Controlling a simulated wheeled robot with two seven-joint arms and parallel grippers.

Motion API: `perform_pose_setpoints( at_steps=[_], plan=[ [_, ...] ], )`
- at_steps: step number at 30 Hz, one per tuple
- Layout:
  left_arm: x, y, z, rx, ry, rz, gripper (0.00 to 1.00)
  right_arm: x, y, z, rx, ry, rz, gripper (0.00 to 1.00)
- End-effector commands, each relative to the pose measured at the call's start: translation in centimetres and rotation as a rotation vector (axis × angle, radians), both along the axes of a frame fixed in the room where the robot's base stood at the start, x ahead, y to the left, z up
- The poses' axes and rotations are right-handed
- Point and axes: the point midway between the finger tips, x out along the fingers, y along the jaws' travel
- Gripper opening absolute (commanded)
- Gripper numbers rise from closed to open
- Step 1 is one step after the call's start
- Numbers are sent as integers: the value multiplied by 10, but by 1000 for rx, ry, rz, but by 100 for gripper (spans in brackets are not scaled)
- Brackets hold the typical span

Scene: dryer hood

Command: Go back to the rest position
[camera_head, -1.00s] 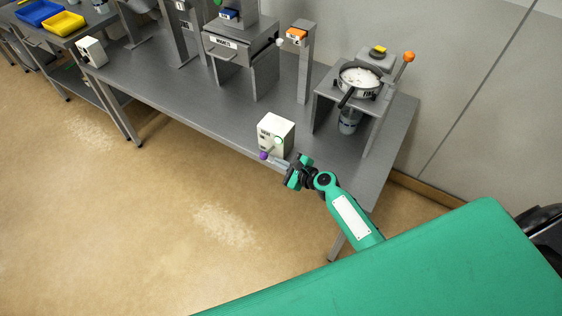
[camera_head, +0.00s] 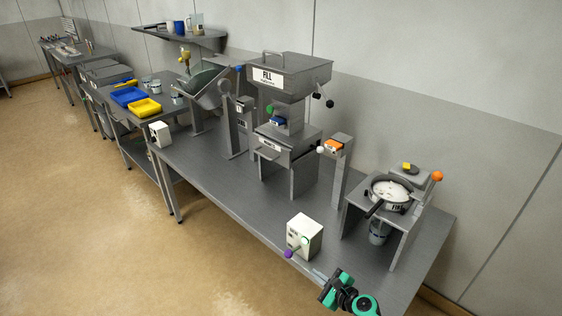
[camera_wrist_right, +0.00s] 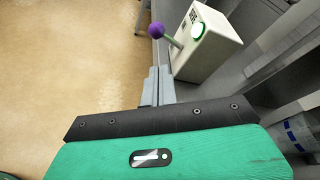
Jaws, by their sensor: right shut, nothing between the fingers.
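My right gripper (camera_head: 319,275) is at the lower edge of the head view, by the front edge of the long grey bench (camera_head: 215,180). Its fingers are shut with nothing between them; they also show in the right wrist view (camera_wrist_right: 158,82). Just beyond the fingertips is a white box (camera_head: 306,235) with a purple-knobbed lever (camera_head: 288,254). The box and the purple knob (camera_wrist_right: 156,30) show in the right wrist view, apart from the fingers. My left gripper is not in view.
To the right stands a grey stand with a round pan (camera_head: 390,190) and an orange-knobbed lever (camera_head: 437,176). The floor (camera_head: 120,250) at left is clear.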

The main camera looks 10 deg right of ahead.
Motion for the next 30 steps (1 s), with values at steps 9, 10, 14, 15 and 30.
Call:
perform_pose_setpoints(
  at_steps=[9, 10, 14, 15, 30],
  plan=[
    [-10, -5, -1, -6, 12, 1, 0, -62, -9, -119, -413, 78, 115, 0],
    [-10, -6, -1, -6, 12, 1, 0, -76, -11, -138, -487, 90, 147, 0],
    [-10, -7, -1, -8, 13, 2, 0, -140, -20, -214, -795, 131, 326, 0],
    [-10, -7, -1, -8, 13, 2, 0, -163, -24, -236, -884, 139, 394, 0],
    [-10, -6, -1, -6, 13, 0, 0, -475, -60, -396, -1609, -33, 1560, 0]
  ],
)
